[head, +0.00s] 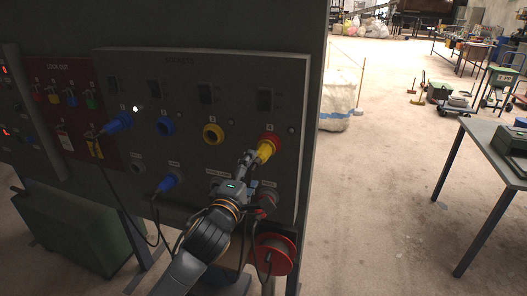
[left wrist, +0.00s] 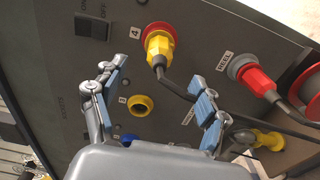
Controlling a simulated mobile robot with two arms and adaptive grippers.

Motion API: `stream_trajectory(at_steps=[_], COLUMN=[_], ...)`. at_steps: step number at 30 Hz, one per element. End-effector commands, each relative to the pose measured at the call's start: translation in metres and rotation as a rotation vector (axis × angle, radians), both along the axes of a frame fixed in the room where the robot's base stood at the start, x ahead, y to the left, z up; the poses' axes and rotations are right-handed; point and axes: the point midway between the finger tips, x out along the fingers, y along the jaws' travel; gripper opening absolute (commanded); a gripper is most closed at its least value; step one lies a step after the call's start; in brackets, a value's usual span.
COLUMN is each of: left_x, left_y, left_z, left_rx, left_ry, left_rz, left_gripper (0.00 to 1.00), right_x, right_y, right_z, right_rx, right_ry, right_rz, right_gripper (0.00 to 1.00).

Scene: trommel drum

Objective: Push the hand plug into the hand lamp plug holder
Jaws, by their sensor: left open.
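A yellow plug (left wrist: 265,139) sits low on the right in the left wrist view, beside the partly covered label of the lower row's hand lamp place. My finger hides where it meets its holder, so I cannot tell how deep it sits. My left gripper (head: 250,158) is open and empty in front of the panel; its two blue-padded fingers (left wrist: 160,98) are wide apart. Another yellow plug (head: 266,151) is in the red-rimmed socket 4, also in the left wrist view (left wrist: 157,48), with a dark cable. In the head view my arm covers the hand lamp holder.
The red reel plug (left wrist: 258,80) sits in its holder, near the red cable reel (head: 276,254). Blue plugs (head: 118,122) and (head: 172,182) sit further left on the grey panel (head: 190,125). Cables hang below. A table (head: 485,145) stands right, with clear floor between.

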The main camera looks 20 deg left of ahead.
Motion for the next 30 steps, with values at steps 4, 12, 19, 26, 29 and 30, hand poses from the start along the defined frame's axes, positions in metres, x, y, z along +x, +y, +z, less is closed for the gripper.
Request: stream_trajectory(at_steps=[4,12,19,26,29,30], left_x=[0.000,0.003,0.028,0.061,0.073,0.077], left_y=[0.000,0.000,-0.001,-0.002,-0.003,-0.003], left_z=[0.001,0.000,0.000,0.000,-0.001,0.000], left_rx=[-0.001,0.000,0.003,-0.004,-0.003,-0.003], left_ry=[-0.002,-0.001,-0.002,-0.001,-0.001,-0.002], left_rz=[0.000,-0.001,0.001,0.001,0.000,0.000], left_gripper=[0.74,0.74,0.74,0.74,0.74,0.74], right_x=[0.000,0.000,0.000,0.000,0.000,0.000], right_y=[0.000,0.000,0.000,-0.001,-0.001,-0.001], right_z=[0.000,-0.001,-0.005,-0.010,-0.012,-0.012], right_rx=[0.000,0.000,0.000,-0.001,-0.001,-0.001], right_ry=[0.000,0.000,0.000,0.000,0.000,0.000], right_rz=[0.000,0.000,0.000,0.000,0.000,0.000], right_gripper=[0.40,0.40,0.40,0.40,0.40,0.40])
